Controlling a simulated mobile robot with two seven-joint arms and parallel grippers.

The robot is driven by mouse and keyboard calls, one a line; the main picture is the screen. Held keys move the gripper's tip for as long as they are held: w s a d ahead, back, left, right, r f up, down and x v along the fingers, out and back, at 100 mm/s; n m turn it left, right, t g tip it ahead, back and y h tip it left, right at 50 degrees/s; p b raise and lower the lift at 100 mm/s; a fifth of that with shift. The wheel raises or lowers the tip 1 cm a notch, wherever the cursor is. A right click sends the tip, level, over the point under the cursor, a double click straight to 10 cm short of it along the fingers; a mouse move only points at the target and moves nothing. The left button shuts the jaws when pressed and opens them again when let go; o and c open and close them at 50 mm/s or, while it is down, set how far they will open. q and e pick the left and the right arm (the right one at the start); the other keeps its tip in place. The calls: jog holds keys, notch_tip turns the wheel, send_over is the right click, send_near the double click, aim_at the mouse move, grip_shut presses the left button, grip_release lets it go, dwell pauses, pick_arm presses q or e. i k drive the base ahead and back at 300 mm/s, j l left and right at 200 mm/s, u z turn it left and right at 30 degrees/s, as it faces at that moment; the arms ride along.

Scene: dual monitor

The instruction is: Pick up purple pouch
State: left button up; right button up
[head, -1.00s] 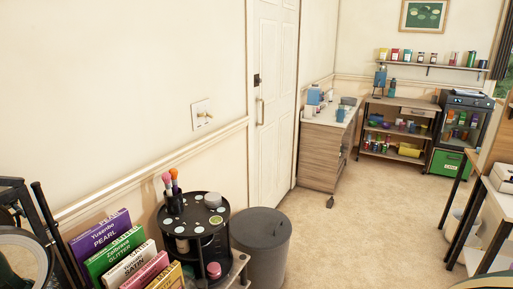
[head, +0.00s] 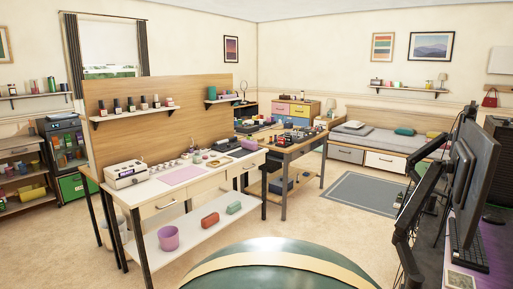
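I cannot make out a purple pouch in the head view. A red-brown pouch-like item (head: 210,219) and a green one (head: 233,208) lie on the lower white shelf (head: 193,229) of the long worktable. A purple-pink bucket (head: 168,238) stands to their left on the same shelf. Neither of my grippers is in view.
The white worktable (head: 151,191) with a wooden back panel (head: 160,88) stands left of centre. A wooden desk (head: 290,153) adjoins it. A bed (head: 378,140) stands beyond a grey rug (head: 362,193). Monitors (head: 475,165) are close at right. A rounded green shape (head: 285,268) fills the bottom centre.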

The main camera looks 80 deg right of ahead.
aim_at(249, 145)
jog(key=z, duration=2.6)
jog(key=i+j, duration=0.15)
jog(key=i, duration=0.35)
jog(key=i+j, duration=0.15)
jog(key=i, duration=0.3)
jog(key=i+j, duration=0.15)
jog(key=i, duration=0.35)
jog(key=i+z, duration=0.5)
jog(key=i, duration=0.15)
jog(key=i+j+z, duration=0.1)
jog(key=i+z, duration=0.4)
jog(key=i, duration=0.15)
jog(key=i+l, duration=0.15)
jog(key=i, duration=1.4)
jog(key=i+u, duration=0.3)
jog(key=i, duration=0.15)
jog(key=i+l+u, duration=0.15)
jog(key=i+u, duration=0.15)
jog(key=i, duration=0.15)
jog(key=i+l+u, duration=0.3)
jog(key=i+j, duration=0.1)
